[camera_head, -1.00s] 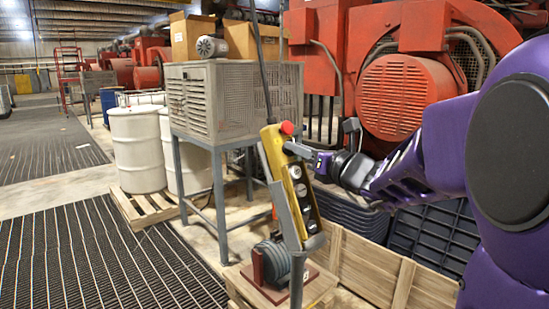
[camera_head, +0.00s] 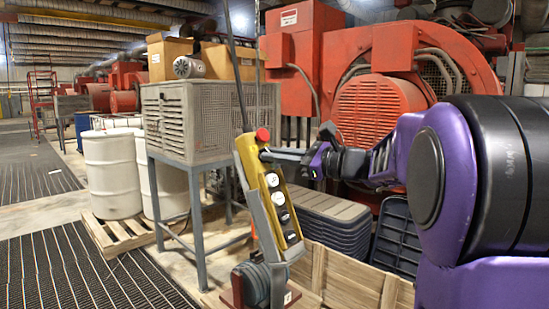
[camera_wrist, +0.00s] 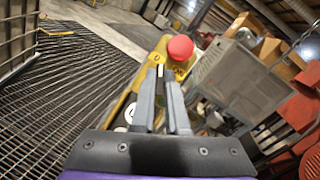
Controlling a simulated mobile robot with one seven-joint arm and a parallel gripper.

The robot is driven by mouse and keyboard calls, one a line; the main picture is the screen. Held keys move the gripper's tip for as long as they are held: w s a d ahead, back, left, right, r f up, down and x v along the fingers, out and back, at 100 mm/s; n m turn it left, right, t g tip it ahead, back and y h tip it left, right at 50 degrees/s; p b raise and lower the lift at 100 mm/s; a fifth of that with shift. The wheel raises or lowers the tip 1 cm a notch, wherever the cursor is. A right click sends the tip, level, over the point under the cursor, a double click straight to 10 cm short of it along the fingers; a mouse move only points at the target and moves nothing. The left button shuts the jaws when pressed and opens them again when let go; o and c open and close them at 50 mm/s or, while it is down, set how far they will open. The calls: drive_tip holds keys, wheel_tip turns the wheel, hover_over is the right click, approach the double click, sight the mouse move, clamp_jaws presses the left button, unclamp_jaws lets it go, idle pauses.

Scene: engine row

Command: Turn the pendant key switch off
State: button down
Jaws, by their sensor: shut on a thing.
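The yellow pendant (camera_head: 264,188) hangs tilted in a grey holder, with a red mushroom button (camera_head: 262,135) on top and several round buttons down its face. In the wrist view the red button (camera_wrist: 180,47) stands just beyond my fingertips. My gripper (camera_head: 268,156) reaches in from the right, its fingers at the upper part of the pendant, just below the red button. In the wrist view my gripper (camera_wrist: 168,76) has its fingers close together on a small part there. The key is mostly hidden by the fingers, and its angle cannot be told.
A grey louvred cabinet (camera_head: 205,120) on legs stands behind the pendant to the left, near white drums (camera_head: 112,172). A wooden crate (camera_head: 345,275) and stacked dark bins (camera_head: 325,220) lie below my arm. Red machinery (camera_head: 375,105) fills the back right.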

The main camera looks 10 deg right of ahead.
drive_tip(key=shift+n, duration=0.3)
drive_tip(key=c, duration=0.9)
unclamp_jaws()
drive_tip(key=v, duration=1.7)
drive_tip(key=shift+s+d+p, duration=0.15)
drive_tip(key=shift+p, duration=0.2)
